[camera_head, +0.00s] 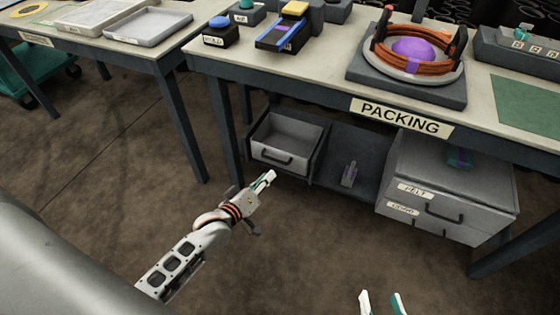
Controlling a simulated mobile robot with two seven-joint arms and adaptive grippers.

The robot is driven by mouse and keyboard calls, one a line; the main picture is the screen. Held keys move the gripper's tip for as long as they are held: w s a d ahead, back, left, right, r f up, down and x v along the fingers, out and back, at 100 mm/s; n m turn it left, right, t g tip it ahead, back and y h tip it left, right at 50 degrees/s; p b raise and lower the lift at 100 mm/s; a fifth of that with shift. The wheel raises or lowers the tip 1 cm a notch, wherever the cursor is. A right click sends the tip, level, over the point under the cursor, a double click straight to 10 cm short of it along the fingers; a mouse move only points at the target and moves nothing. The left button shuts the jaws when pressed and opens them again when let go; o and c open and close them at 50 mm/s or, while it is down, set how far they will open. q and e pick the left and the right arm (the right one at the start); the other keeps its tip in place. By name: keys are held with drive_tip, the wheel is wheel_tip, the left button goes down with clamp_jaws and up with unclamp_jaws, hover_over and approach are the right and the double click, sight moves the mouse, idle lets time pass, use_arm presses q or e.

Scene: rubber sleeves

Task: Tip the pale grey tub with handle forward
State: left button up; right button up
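The pale grey tub (301,134) with a dark handle on its front sits upright in the left bay below the packing table. Its open top shows an empty inside. My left gripper (266,180) is in front of and below the tub, apart from it in the picture. Its pale and teal fingers look close together, but the angle hides any gap. My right gripper (382,303) shows only its fingertips at the bottom edge, spread apart with nothing visible between them.
The packing table (325,88) overhangs the tub. A grey drawer unit (450,190) stands right of the bay, and a small grey object (349,174) sits on the shelf between. Table legs stand left of the tub. The floor in front is clear.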

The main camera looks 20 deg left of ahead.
use_arm(q)
drive_tip(key=w+a+f+n+y+b, duration=0.1)
drive_tip(key=w+a+f+n+b, duration=0.15)
drive_tip(key=f, duration=0.35)
drive_tip(key=w+a+f+n+b, duration=0.1)
drive_tip(key=w+f+n+b, duration=0.25)
drive_tip(key=f, duration=0.25)
drive_tip(key=n+t+b, duration=0.1)
drive_tip(key=n+b, duration=0.2)
drive_tip(key=n, duration=0.1)
approach(274, 159)
drive_tip(key=w+f, duration=0.1)
drive_tip(key=w, duration=0.2)
drive_tip(key=shift+y, duration=0.4)
drive_tip(key=shift+d+b+x, duration=0.2)
drive_tip(key=shift+b+x, duration=1.35)
drive_tip(key=shift+x, duration=2.15)
use_arm(e)
drive_tip(key=s+a+f+m, duration=0.2)
drive_tip(key=a+f+m, duration=0.2)
drive_tip(key=a+m, duration=0.1)
drive_tip(key=shift+f+m+y, duration=0.25)
drive_tip(key=shift+m+y, duration=0.15)
drive_tip(key=shift+m, duration=0.4)
use_arm(q)
drive_tip(key=shift+s, duration=0.1)
clamp_jaws()
